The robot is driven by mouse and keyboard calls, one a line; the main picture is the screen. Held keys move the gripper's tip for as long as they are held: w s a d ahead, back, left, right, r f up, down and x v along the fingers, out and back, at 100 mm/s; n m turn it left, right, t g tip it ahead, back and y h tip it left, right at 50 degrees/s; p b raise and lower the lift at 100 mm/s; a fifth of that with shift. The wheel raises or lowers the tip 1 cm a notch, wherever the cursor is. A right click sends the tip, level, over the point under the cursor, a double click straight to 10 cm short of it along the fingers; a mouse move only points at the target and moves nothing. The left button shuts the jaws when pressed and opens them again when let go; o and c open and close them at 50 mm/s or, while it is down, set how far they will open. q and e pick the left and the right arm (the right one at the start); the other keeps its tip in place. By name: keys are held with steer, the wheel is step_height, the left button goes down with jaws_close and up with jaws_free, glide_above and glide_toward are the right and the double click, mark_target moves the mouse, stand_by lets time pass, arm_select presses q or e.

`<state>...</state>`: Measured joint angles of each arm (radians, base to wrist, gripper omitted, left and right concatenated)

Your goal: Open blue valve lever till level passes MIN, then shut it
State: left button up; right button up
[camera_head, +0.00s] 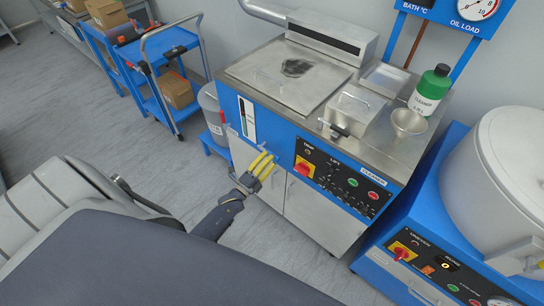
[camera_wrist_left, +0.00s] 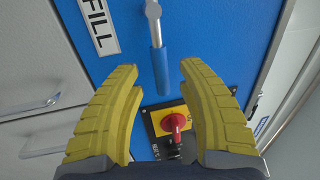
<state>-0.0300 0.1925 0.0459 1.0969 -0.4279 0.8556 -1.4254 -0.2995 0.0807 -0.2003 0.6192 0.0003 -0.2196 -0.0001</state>
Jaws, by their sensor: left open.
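The blue valve lever (camera_wrist_left: 160,70) hangs from a metal stem on the blue panel in the left wrist view. A white FILL label (camera_wrist_left: 98,25) is beside it. My left gripper (camera_wrist_left: 159,70) is open, its yellow fingers on either side of the lever's lower end in the picture, with visible gaps on both sides. In the head view my left gripper (camera_head: 262,164) is in front of the cleaner's blue front panel; I cannot make out the lever there. The narrow level gauge (camera_head: 247,120) is on that panel, but its level and MIN mark are too small to read. My right gripper is not in view.
A red knob on a yellow plate (camera_wrist_left: 172,122) shows between the fingers. The cleaner's control panel (camera_head: 345,182) is right of the gripper in the head view. A grey container (camera_head: 213,113) stands to the left. A blue cart (camera_head: 172,90) stands farther back left.

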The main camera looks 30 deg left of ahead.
arm_select(q)
steer(key=v, duration=0.9)
steer(key=shift+s, duration=0.25)
steer(key=shift+f, duration=0.15)
steer(key=s+f+n+g+y, duration=0.2)
steer(key=s+f+n+g, duration=0.35)
steer(key=f, duration=0.65)
steer(key=s+f+n+g+y, duration=0.1)
steer(key=s+f+n+g, duration=0.4)
steer(key=f, duration=0.7)
steer(key=s+d+f+n+g, duration=0.1)
steer(key=s+f, duration=0.4)
steer(key=s, duration=0.6)
steer(key=s+d+f+n+g, duration=0.2)
steer(key=s+d+f+g, duration=0.2)
steer(key=s, duration=0.6)
steer(key=s+d+f+n+g, duration=0.2)
steer(key=s+f, duration=0.4)
steer(key=s, duration=0.5)
steer(key=d+g, duration=0.1)
steer(key=d, duration=0.1)
steer(key=shift+s+d+f, duration=0.3)
steer(key=shift+s+d, duration=0.05)
